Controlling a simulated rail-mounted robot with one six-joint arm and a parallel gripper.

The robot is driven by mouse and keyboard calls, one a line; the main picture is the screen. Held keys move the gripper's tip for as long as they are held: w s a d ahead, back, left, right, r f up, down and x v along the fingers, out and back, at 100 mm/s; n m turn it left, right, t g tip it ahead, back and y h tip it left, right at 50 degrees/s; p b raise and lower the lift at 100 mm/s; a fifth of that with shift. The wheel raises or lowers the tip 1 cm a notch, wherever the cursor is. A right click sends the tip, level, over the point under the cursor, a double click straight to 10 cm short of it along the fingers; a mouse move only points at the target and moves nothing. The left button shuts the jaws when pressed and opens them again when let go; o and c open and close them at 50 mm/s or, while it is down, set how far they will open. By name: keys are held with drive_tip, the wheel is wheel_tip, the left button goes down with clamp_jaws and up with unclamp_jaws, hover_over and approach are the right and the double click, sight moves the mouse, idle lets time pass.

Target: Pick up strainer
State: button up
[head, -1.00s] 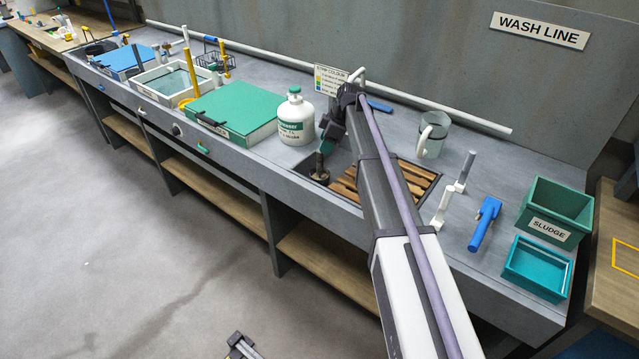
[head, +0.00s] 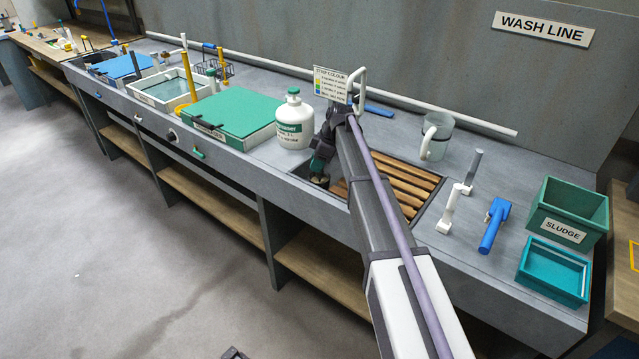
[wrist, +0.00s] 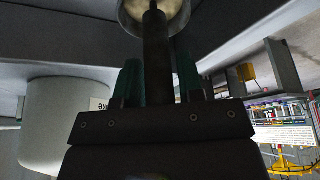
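The strainer shows in the wrist view as a round metal cup with a cream inside (wrist: 157,10) and a dark straight handle (wrist: 156,50). My gripper (wrist: 159,72) has its two teal fingers on either side of that handle, and they look closed against it. In the head view my gripper (head: 319,160) points down at the left end of the sink opening, and the small round strainer (head: 320,181) is just below it. Its lower part and any gap to the sink floor are hidden.
A white bottle with a green cap (head: 294,125) stands close left of my gripper. A wooden slatted rack (head: 412,185) covers the sink's right part. A clear jug (head: 436,135), blue tool (head: 493,225) and green sludge bin (head: 566,212) are farther right.

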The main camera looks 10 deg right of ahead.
clamp_jaws()
wheel_tip(320, 180, up, 10)
drive_tip(key=p, duration=1)
drive_tip(key=shift+r, duration=0.15)
